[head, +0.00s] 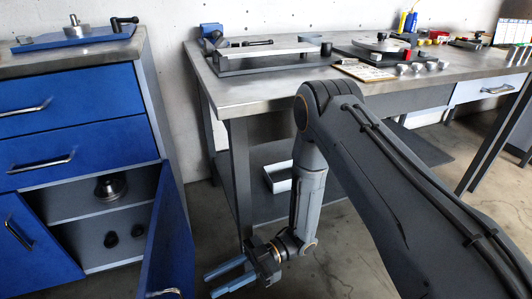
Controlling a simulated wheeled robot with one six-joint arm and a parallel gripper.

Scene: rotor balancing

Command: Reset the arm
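My arm reaches in from the right and bends down at the elbow in front of the workbench. My gripper (213,284) hangs low near the bottom of the picture, pointing left. Its two blue-grey fingers are apart and nothing shows between them. It appears just right of the open blue cabinet door (172,235); I cannot tell how much space lies between them.
The blue cabinet (70,115) stands at left with shelves holding a metal rotor part (110,188) and two dark knobs. The steel workbench (235,97) carries fixtures and several small metal cylinders. A white tray (278,178) sits on its lower shelf. Bare floor shows below.

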